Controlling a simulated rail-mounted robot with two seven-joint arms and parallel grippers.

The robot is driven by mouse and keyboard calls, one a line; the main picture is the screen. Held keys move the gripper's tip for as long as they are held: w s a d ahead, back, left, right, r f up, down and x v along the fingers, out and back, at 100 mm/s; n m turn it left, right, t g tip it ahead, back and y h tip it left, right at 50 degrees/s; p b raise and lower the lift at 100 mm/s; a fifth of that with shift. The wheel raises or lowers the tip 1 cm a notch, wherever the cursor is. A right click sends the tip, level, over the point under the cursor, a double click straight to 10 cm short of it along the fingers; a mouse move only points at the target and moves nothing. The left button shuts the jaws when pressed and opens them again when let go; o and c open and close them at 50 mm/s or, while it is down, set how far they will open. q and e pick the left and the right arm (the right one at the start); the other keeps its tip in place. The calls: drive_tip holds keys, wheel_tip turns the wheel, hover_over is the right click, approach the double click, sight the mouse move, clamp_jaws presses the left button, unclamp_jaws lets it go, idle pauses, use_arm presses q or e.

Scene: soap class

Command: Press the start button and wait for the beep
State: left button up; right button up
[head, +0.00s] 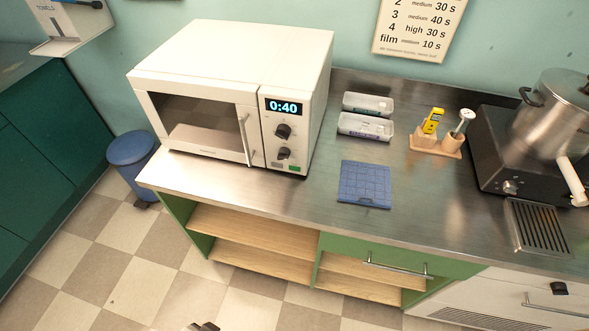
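The white microwave (225,55) stands on the left end of the steel counter with its door (205,125) shut. Its display (283,106) reads 0:40. Two dark knobs, an upper one (283,131) and a lower one (283,153), sit below the display. A small green-tinged strip (282,167) lies under the knobs; it may be the start button, but it is too small to tell. A small dark tip (208,327) at the bottom edge seems to be part of my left gripper, far from the microwave. Its fingers are mostly cut off. My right gripper is out of view.
A wall chart (420,28) hangs above. A blue bin (131,150) stands left. Space before the panel is clear.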

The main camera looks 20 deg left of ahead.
use_arm(q)
clamp_jaws()
idle(0.5)
idle(0.5)
